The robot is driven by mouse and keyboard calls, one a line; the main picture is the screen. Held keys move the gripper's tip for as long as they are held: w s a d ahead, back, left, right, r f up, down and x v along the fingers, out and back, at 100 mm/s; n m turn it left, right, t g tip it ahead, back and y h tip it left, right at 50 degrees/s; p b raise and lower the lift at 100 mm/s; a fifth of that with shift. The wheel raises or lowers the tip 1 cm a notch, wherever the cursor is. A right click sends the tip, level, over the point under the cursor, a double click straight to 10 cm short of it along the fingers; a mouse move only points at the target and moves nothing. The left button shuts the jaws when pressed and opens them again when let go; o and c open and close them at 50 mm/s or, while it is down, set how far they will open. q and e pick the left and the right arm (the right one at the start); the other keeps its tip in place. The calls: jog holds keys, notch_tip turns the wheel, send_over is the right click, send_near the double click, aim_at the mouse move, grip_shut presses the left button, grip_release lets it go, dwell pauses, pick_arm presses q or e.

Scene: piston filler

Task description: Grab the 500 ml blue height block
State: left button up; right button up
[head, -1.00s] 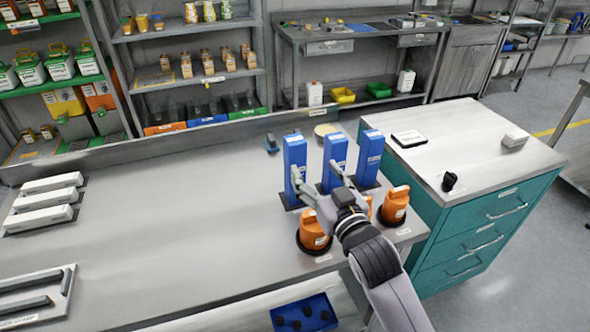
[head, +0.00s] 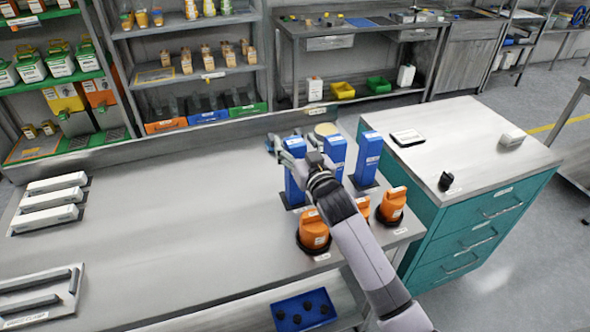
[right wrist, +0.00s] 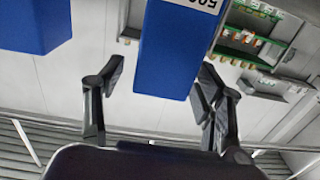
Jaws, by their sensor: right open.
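Three upright blue height blocks stand in a row near the right end of the steel table. My right gripper (head: 302,160) is at the upper part of the leftmost one, the blue height block (head: 294,188), and partly covers it. In the right wrist view this block (right wrist: 172,62) carries a white label on which "500" reads, and it lies between the two spread fingers (right wrist: 160,88). The fingers are open, with gaps visible beside the block. The middle blue block (head: 335,165) and right blue block (head: 368,150) stand to its right. My left gripper is not in view.
Orange knobbed parts (head: 313,228) stand in front of the blocks, one partly behind my arm. A round disc (head: 326,129) lies behind them. A teal drawer cabinet (head: 470,225) is at right. The table's middle (head: 180,210) is clear.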

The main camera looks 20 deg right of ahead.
jog(key=shift+w, duration=0.4)
jog(key=shift+c, duration=0.5)
grip_shut()
